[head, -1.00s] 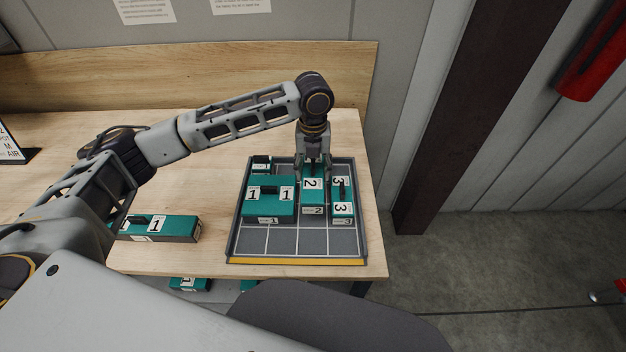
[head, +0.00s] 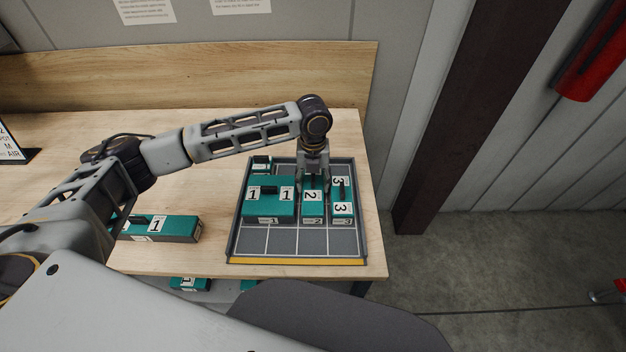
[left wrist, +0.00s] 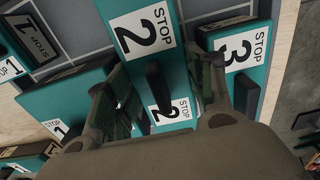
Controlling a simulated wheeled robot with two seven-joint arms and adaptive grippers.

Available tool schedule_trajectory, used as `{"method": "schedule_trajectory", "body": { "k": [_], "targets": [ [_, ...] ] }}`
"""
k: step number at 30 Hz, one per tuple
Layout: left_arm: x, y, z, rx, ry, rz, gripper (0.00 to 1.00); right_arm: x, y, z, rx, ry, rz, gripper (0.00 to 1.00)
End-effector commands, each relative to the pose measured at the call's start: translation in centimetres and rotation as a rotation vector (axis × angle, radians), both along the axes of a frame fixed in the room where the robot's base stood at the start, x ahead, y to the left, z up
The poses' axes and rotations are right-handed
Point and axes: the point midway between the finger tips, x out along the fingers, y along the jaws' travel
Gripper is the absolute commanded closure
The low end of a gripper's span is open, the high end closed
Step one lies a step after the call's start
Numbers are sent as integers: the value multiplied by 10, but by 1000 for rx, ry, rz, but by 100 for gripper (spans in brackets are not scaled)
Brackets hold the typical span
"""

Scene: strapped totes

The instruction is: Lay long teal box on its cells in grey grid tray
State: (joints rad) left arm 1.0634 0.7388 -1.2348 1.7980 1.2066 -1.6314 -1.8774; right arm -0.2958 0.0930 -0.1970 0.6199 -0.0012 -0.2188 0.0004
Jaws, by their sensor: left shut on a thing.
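The long teal box marked 2 (head: 312,208) is in the grey grid tray (head: 283,240), between the box marked 1 (head: 268,208) and the box marked 3 (head: 342,210). Its front lines up closely with theirs and it looks level with them; its underside is hidden. My left gripper (head: 313,185) points down and is shut on its dark handle. The left wrist view shows the teal box (left wrist: 150,60) between the fingers (left wrist: 165,100). My right gripper is not in view.
A small teal box (head: 261,164) sits in the tray's back left corner. The tray's front cells are empty. Another teal box (head: 170,228) lies on the wooden table left of the tray, partly behind my arm. More teal boxes (head: 189,284) show below the table edge.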

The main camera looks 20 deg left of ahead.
Motion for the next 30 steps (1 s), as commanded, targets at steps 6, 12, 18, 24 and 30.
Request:
{"method": "schedule_trajectory", "body": {
  "k": [6,12,18,24,30],
  "targets": [
    [0,0,-1,0,0,0,38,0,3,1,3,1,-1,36],
    [0,0,0,0,0,0,38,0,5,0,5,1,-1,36],
    [0,0,4,-1,0,0,38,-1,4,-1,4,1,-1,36],
    [1,0,21,0,-2,-1,38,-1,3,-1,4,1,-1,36],
    [1,0,49,-1,-2,0,38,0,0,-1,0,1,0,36]
  ]
}}
